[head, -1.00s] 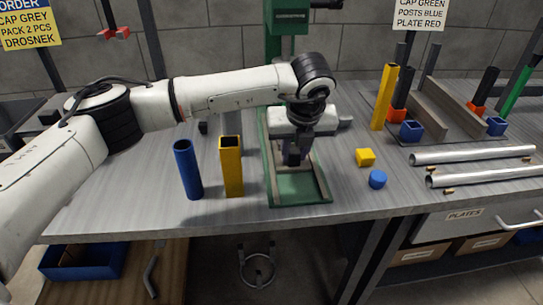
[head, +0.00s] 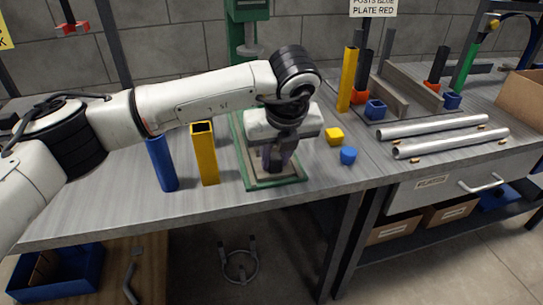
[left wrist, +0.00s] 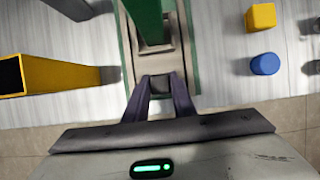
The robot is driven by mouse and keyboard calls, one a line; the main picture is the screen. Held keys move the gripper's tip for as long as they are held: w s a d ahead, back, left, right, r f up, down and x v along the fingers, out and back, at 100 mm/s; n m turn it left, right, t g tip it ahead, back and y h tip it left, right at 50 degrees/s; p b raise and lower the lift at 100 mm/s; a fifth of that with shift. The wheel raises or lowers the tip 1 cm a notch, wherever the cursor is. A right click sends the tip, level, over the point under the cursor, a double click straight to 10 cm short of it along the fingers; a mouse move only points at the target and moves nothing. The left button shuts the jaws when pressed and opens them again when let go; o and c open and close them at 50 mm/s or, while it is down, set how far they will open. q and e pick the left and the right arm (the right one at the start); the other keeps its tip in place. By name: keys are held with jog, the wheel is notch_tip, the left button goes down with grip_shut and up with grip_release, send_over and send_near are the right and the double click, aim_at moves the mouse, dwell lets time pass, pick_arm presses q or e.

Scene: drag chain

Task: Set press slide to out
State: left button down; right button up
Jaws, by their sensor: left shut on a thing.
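The green press (head: 248,35) stands at the back of the bench, with its green-rimmed base (head: 262,184) reaching toward the front edge. My left gripper (head: 275,163) points down over the front part of this base. In the left wrist view its two dark fingers (left wrist: 161,92) are shut on a grey part at the near end of the press slide (left wrist: 156,62). The slide lies along the base, in front of the green column (left wrist: 147,18). The gripper and wrist hide most of the slide in the head view. My right gripper is not in view.
A blue tube (head: 162,164) and a yellow square tube (head: 205,153) stand left of the press. A yellow cube (head: 335,136) and a blue cylinder (head: 348,155) lie to its right. Two metal pipes (head: 430,127) lie further right.

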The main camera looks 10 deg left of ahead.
pick_arm(q)
jog(key=shift+s+d+f, duration=0.1)
jog(key=shift+s+d, duration=0.05)
jog(key=shift+s, duration=0.1)
jog(key=c, duration=1.6)
grip_release()
jog(key=shift+o, duration=0.6)
jog(key=shift+s, duration=0.1)
